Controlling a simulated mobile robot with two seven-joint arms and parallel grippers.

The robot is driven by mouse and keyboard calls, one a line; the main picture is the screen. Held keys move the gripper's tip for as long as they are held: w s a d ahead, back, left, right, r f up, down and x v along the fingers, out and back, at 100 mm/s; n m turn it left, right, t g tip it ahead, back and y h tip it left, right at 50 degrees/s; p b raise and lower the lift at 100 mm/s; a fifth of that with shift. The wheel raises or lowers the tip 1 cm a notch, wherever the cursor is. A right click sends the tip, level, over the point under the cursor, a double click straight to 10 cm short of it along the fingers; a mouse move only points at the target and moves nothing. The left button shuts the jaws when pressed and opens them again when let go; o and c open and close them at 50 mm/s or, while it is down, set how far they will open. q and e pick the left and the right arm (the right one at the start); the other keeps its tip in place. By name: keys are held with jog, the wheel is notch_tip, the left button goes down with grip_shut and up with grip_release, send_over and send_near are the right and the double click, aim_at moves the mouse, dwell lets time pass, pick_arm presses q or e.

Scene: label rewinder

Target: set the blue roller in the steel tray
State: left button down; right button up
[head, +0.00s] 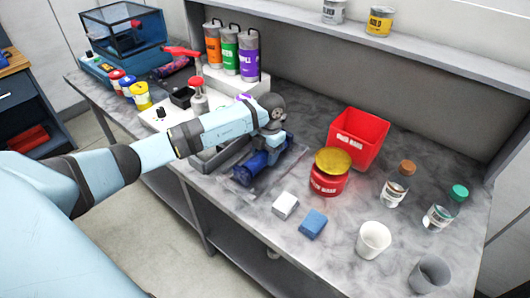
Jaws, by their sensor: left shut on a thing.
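The blue roller (250,171) is a dark blue cylinder near the table's front edge, left of the middle in the head view. My left gripper (274,143) reaches down over its far end and is shut on it. A shallow, pale grey tray (233,196), which looks like the steel tray, lies under and around the roller. The roller is over the tray; I cannot tell whether it touches the tray floor. My wrist hides part of the area behind the roller. My right gripper is not in view.
A grey frame (206,162) stands left of the tray. A white block (285,205), a blue block (313,224) and a red pot with a yellow top (330,181) are to the right. A red bin (359,138) stands behind. Cups and bottles are farther right.

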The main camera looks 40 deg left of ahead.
pick_arm(q)
jog(key=shift+f, duration=0.25)
jog(key=shift+f, duration=0.2)
dwell(0.5)
jog(key=shift+c, duration=1.9)
grip_release()
notch_tip(320, 180, up, 14)
jog(key=w+b, duration=0.1)
jog(key=w, duration=0.1)
jog(key=shift+f+b, duration=0.15)
jog(key=shift+b, duration=0.25)
jog(key=shift+d, duration=0.1)
